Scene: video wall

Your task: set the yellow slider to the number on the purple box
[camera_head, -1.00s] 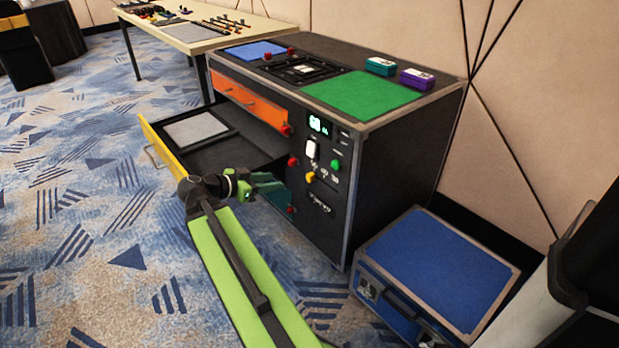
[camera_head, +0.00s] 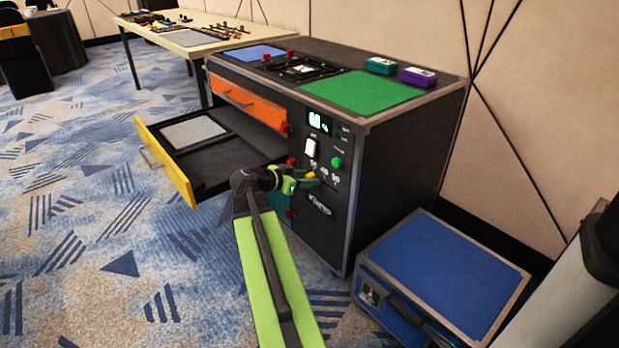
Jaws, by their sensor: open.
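The yellow slider (camera_head: 311,174) is a small yellow knob on the front panel of the black cabinet (camera_head: 400,150). My gripper (camera_head: 308,181) is open, with its green fingers right at the yellow slider and partly covering it. I cannot tell whether the fingers touch the slider. The purple box (camera_head: 418,77) lies on the cabinet top at the right. It has a white label on top whose number is too small to read. A lit display (camera_head: 318,121) sits higher on the panel, and its digits are not clear.
A white switch (camera_head: 311,148), a green button (camera_head: 337,163) and a red knob (camera_head: 292,161) are close to the slider. A yellow-fronted drawer (camera_head: 165,163) stands open at left. A teal box (camera_head: 381,66) lies beside the purple one. A blue case (camera_head: 440,270) stands at right.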

